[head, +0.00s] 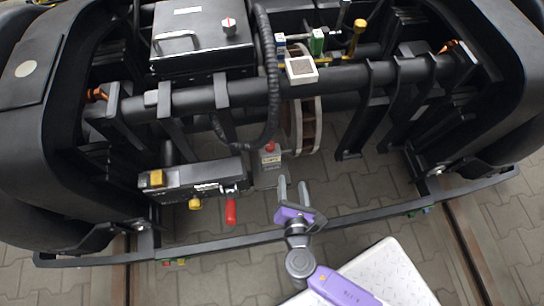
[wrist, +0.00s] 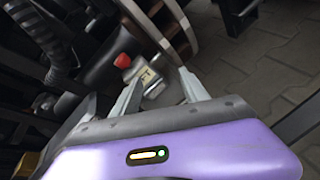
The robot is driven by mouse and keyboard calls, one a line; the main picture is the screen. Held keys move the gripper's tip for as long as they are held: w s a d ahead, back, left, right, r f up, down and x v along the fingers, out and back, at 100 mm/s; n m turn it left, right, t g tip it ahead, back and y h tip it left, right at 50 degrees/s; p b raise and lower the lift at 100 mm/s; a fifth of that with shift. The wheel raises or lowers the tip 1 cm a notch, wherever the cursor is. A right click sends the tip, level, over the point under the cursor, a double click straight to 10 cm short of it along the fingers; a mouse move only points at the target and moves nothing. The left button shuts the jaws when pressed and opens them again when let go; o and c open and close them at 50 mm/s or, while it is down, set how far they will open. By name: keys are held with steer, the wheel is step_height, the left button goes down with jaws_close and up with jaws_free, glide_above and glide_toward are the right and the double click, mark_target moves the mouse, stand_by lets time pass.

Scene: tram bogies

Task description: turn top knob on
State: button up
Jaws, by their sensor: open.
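A round white-and-red knob (head: 229,26) sits on the lid of a black box (head: 203,50) at the upper left of the head view. It is the highest knob I see, and its setting is too small to read. My gripper (head: 293,184) is open and empty, well below and to the right of that knob in the head view. It is near a small grey box (head: 268,162) with a red button (head: 269,146). In the wrist view the open fingers (wrist: 160,76) point toward the grey box's label (wrist: 146,77) and the red button (wrist: 122,60). The knob is not visible there.
A black control panel (head: 193,179) carries a yellow knob (head: 156,178) and a red handle (head: 231,211). A thick black hose (head: 271,80) and a cross tube (head: 185,99) lie between my gripper and the black box. A frame bar (head: 350,219) crosses in front.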

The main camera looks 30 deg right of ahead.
mark_target(270, 151)
steer(key=shift+w+d+r+n+t+h+b, duration=0.1)
steer(key=shift+w+n+t+h+b, duration=0.7)
steer(key=shift+w, duration=1.7)
steer(key=shift+w+d+r+n+t+h+b, duration=0.1)
steer(key=shift+w+n+t+b, duration=0.55)
steer(key=shift+w+b, duration=1.4)
steer(key=shift+w+r+n+t+h+b, duration=0.1)
steer(key=shift+w+n+t+h+b, duration=0.6)
steer(key=shift+w, duration=2.2)
steer(key=shift+n+g+y, duration=0.3)
steer(key=shift+n+g, duration=0.05)
jaws_close()
